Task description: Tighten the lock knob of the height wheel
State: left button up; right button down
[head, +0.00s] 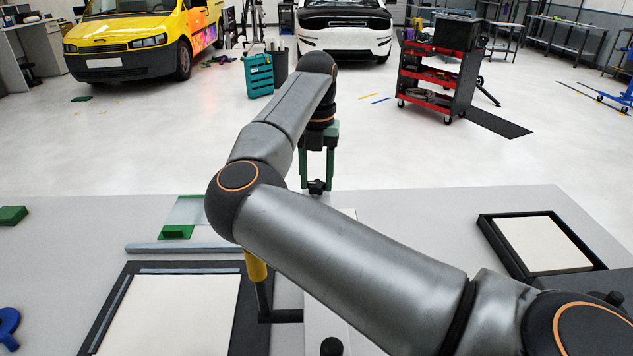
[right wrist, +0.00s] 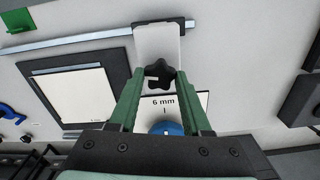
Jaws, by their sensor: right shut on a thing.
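The lock knob is a black star-shaped knob; it shows at the fingertips in the head view (head: 317,188) and in the right wrist view (right wrist: 160,74). My right gripper (head: 318,183) points down with its green fingers shut on the knob, one on each side; the fingers also show in the right wrist view (right wrist: 161,92). Below the knob in that view is a "6 mm" label (right wrist: 163,102). A blue round part (right wrist: 166,129), possibly the height wheel, is mostly hidden by the gripper body. My left gripper is not in view.
A grey bar (head: 185,248) and a green block (head: 176,232) lie left of my arm. A black-framed white panel (head: 165,310) lies in front, a black tray (head: 535,243) at right. A yellow grip (head: 255,268) stands close beside my arm.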

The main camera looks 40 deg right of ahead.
aim_at(316, 183)
jog(key=shift+m+b, duration=0.35)
jog(key=shift+m, duration=1.65)
jog(key=shift+c, duration=1.8)
grip_release()
jog(key=shift+r, duration=0.1)
notch_tip(316, 183, up, 12)
jog(key=shift+r, duration=0.2)
